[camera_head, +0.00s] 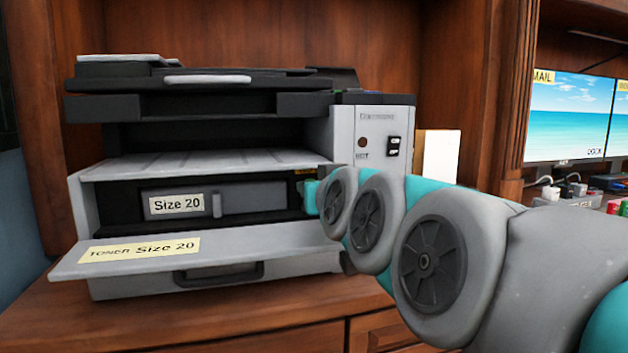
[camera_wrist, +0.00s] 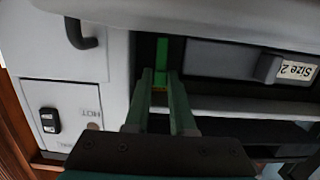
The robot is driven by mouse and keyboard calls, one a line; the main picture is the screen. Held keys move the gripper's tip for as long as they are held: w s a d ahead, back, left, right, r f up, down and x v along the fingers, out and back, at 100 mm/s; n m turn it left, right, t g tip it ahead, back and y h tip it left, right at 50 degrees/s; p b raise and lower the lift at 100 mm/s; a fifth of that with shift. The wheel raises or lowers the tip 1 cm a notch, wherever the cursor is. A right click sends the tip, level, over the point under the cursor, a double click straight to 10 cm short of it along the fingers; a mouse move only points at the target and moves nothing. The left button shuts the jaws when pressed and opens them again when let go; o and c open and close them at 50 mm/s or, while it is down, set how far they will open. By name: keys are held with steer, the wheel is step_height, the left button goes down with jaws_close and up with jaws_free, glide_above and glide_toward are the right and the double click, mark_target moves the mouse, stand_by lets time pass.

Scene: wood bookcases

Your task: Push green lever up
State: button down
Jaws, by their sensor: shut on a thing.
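The green lever (camera_wrist: 162,56) shows in the wrist view as a bright green strip inside the printer's open front, beside the toner cartridge. My gripper (camera_wrist: 161,76) has its two fingers around the lever and is shut on it. The lower part of the lever is between the fingers. In the head view my arm reaches in from the right to the right end of the printer's opening, and it hides the lever and the fingertips. The printer (camera_head: 208,160) is grey and black. Its front flap (camera_head: 260,240) is folded down.
The toner cartridge (camera_head: 255,198), labelled "Size 20", sits inside the opening. A switch (camera_head: 393,146) is on the printer's right front panel. The printer stands on a wood desk (camera_head: 250,325). Monitors (camera_head: 568,115) and small objects are at the right.

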steer(key=shift+w+r+g+p, duration=0.3)
steer(key=shift+r+g+p, duration=0.3)
steer(key=shift+p, duration=0.1)
steer(key=shift+w+a+f+g+h+p, duration=0.15)
steer(key=shift+w+g+h+p, duration=0.15)
steer(key=shift+g+p, duration=0.3)
steer(key=shift+f, duration=0.1)
steer(key=c, duration=0.8)
jaws_free()
steer(key=shift+o, duration=0.2)
steer(key=shift+s+f+b, duration=0.1)
steer(key=shift+s+b, duration=0.05)
steer(key=shift+b, duration=0.2)
